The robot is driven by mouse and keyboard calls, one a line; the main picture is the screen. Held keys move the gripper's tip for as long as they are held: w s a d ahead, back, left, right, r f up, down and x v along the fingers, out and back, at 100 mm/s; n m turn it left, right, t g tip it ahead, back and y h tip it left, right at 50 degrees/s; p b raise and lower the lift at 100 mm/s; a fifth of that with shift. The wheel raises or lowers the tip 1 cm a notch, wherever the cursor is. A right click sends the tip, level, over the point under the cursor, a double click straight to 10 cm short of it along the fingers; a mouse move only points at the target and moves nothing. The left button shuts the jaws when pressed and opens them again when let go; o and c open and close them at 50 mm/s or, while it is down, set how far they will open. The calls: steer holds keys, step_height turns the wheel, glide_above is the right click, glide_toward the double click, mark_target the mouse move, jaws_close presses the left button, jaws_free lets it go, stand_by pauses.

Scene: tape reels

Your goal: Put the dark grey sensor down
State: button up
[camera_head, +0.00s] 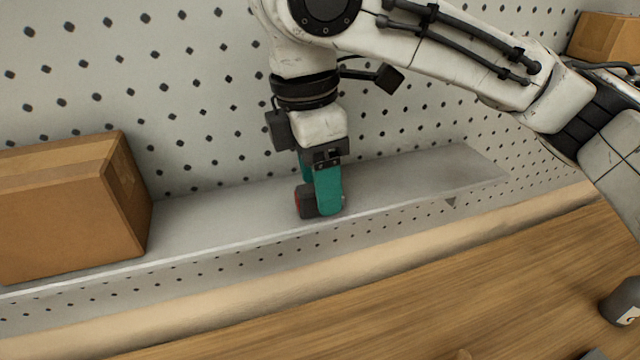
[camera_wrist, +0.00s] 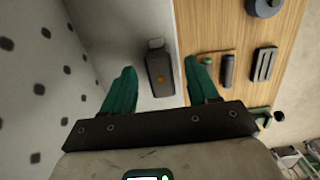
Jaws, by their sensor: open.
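The dark grey sensor (camera_head: 308,202) rests on the grey metal shelf (camera_head: 220,215), partly hidden behind a finger in the head view. A small red part shows at its left end. My gripper (camera_head: 322,195) points down at the shelf. Its fingers stand apart in the wrist view (camera_wrist: 161,70), with a visible gap on each side of the sensor.
A cardboard box (camera_head: 65,210) stands at the shelf's left end. The shelf right of my gripper is clear. A perforated wall rises behind it. A wooden table (camera_head: 450,290) lies in front, with a dark cylinder (camera_head: 622,300) at right. Several dark items lie on the wood in the wrist view.

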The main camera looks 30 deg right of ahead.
mark_target(309, 188)
step_height(309, 188, up, 11)
steer(key=a, duration=0.1)
steer(key=shift+a, duration=0.15)
steer(key=shift+w+f, duration=0.1)
steer(key=shift+f, duration=0.05)
